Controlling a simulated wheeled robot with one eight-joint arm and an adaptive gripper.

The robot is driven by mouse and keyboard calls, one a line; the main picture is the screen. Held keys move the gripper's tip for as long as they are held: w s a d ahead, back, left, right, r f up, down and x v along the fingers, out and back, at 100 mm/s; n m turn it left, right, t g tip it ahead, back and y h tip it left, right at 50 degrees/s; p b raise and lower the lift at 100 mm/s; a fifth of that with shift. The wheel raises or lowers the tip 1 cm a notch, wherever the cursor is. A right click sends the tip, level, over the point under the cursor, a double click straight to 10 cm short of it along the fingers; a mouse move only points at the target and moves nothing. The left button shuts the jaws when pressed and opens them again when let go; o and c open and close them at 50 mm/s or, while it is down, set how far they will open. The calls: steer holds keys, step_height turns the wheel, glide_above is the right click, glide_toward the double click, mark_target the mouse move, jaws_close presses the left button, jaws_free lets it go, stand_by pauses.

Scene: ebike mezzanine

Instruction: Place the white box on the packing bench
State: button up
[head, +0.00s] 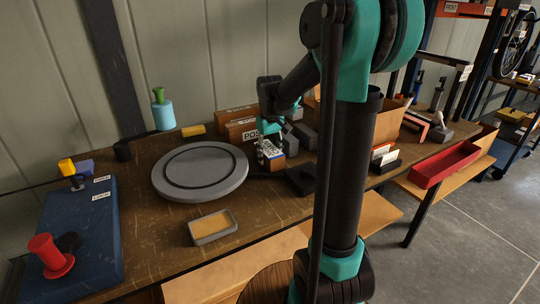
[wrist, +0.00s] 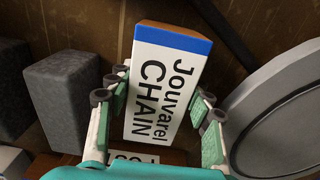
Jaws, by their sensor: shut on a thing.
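A white box (wrist: 168,85) with a blue end band and the words "Jouvarel CHAIN" lies between the fingers of my gripper (wrist: 158,108) in the wrist view. The fingers are shut on its two long sides. In the head view the white box (head: 269,150) shows small below my gripper (head: 271,138), beside the grey turntable. It is at the worn wooden bench (head: 150,245); I cannot tell whether it touches the top. Part of the box is hidden by the gripper.
The grey round turntable (head: 200,172) is left of the box. Grey blocks (head: 304,135) and a "POST" carton (head: 240,131) stand close by. A shallow tray (head: 213,227) sits in front, and a blue mat (head: 80,235) lies far left. A red bin (head: 445,165) is at right.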

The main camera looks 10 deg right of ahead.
mark_target(270, 150)
steer(key=shift+f, duration=0.1)
steer(key=o, duration=1.4)
step_height(270, 150, up, 12)
steer(key=shift+r, duration=0.15)
